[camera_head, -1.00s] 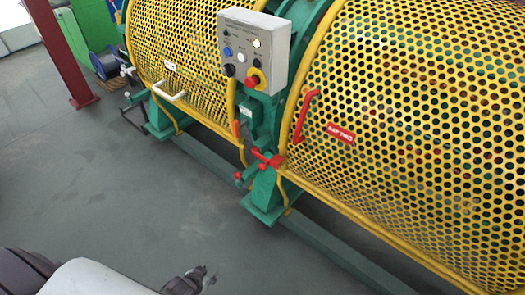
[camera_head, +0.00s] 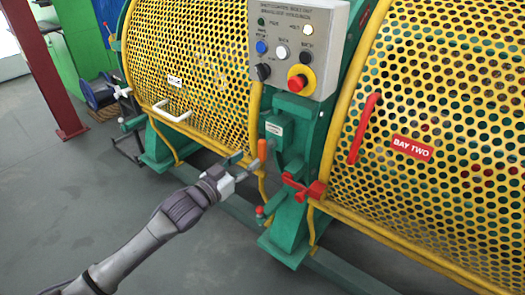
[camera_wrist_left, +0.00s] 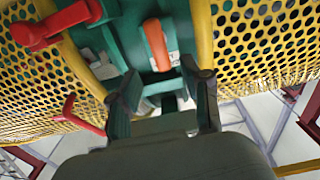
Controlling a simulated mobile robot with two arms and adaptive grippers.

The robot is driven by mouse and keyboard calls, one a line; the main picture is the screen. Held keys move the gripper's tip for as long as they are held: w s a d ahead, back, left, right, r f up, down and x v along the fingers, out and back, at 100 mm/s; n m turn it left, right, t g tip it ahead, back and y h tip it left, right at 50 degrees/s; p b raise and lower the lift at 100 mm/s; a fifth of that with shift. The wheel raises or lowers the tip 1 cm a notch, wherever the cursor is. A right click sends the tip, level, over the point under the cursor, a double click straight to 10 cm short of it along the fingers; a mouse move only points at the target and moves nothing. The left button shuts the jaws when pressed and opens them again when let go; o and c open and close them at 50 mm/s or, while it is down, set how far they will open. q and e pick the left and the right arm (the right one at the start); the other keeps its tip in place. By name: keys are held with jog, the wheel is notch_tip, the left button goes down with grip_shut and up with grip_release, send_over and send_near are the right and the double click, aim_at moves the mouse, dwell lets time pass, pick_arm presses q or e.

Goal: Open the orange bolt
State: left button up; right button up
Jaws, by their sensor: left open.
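The orange bolt (camera_head: 262,150) shows as a small upright orange handle on the green frame between the two yellow mesh guards, below the control box. In the left wrist view the orange bolt (camera_wrist_left: 157,44) is just beyond the fingertips, near the middle. My left gripper (camera_head: 247,163) reaches in from the lower left and is close to the bolt. In the left wrist view my left gripper (camera_wrist_left: 165,84) is open, with its two dark fingers apart and nothing seen between them gripped. Whether a finger touches the bolt is unclear. My right gripper is not in view.
A red bolt (camera_head: 304,188) and a red handle (camera_head: 363,128) are on the right. The control box (camera_head: 297,45) with its red button (camera_head: 298,83) overhangs above. A white handle (camera_head: 172,110) is on the left guard. Grey floor (camera_head: 60,200) is clear at left.

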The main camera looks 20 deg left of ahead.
aim_at(260, 150)
pick_arm(q)
jog(key=b+x, duration=0.1)
jog(key=x, duration=0.5)
jog(key=shift+w, duration=0.25)
jog(key=shift+w+d, duration=0.25)
jog(key=shift+w, duration=0.45)
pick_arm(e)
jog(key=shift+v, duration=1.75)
pick_arm(q)
jog(key=shift+c, duration=0.3)
grip_shut()
